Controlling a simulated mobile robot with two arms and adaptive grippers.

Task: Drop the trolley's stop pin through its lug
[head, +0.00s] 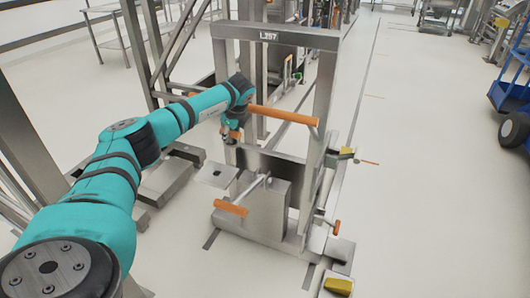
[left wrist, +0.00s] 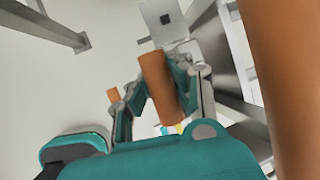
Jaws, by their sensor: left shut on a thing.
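My left gripper (head: 231,137) reaches in from the left to the near side of the lifting frame. In the left wrist view its fingers (left wrist: 160,84) are shut around an orange cylindrical grip (left wrist: 158,92). The grip looks like the stop pin's handle, but its lower part is hidden and I cannot confirm it. A flat grey plate with a dark square hole (head: 210,179), apparently the lug, juts out below the gripper. In the wrist view this plate (left wrist: 152,27) lies beyond the grip, apart from it. My right gripper is not in view.
A blue cart (head: 514,95) stands far right. The floor (head: 430,180) right of the frame is clear.

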